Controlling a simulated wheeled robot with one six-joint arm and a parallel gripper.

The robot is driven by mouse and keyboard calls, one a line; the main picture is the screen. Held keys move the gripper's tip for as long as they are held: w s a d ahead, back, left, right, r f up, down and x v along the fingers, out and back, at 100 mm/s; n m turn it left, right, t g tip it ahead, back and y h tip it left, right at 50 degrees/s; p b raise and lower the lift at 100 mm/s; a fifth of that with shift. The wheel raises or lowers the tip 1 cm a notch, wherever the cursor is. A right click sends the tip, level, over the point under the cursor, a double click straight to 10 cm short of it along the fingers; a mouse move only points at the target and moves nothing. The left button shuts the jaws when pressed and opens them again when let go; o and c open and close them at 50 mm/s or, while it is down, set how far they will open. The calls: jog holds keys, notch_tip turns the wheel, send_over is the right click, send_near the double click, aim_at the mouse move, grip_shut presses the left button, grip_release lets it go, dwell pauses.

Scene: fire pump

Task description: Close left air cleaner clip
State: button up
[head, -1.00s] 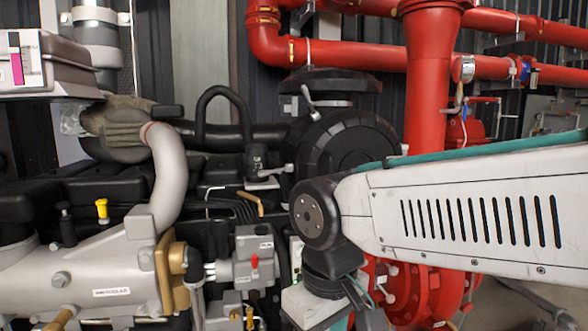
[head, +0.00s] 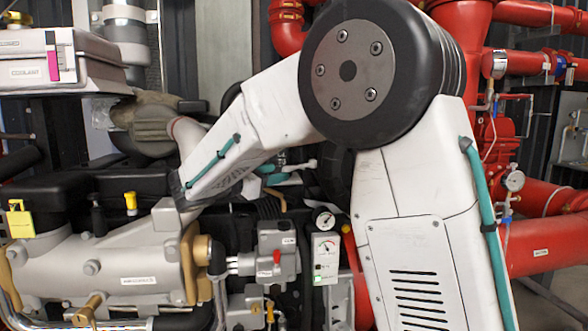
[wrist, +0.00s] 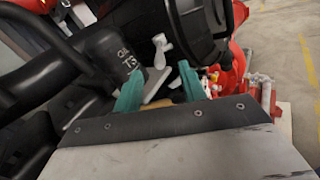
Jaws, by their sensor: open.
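The left air cleaner clip (wrist: 160,50) is a light grey lever on the edge of the round black air cleaner (wrist: 200,30). It sticks out from the housing in the wrist view. In the head view the clip (head: 302,165) shows just right of my fingers. My gripper (wrist: 158,85) is open and empty, its two teal fingers apart, short of the clip. In the head view my gripper (head: 274,173) shows below my forearm. My arm hides most of the air cleaner there. Whether a finger touches the clip cannot be told.
A flat whitish piece (wrist: 157,86) shows between the fingers. A black hose fitting (wrist: 112,58) stands left of the clip. Red pipes (head: 540,235) and a gauge (head: 515,181) are at the right. Grey engine parts (head: 140,270) lie below.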

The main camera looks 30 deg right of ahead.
aim_at(294, 167)
jog(key=x, duration=0.7)
jog(key=shift+d+r, duration=0.15)
jog(key=shift+d, duration=0.25)
grip_shut()
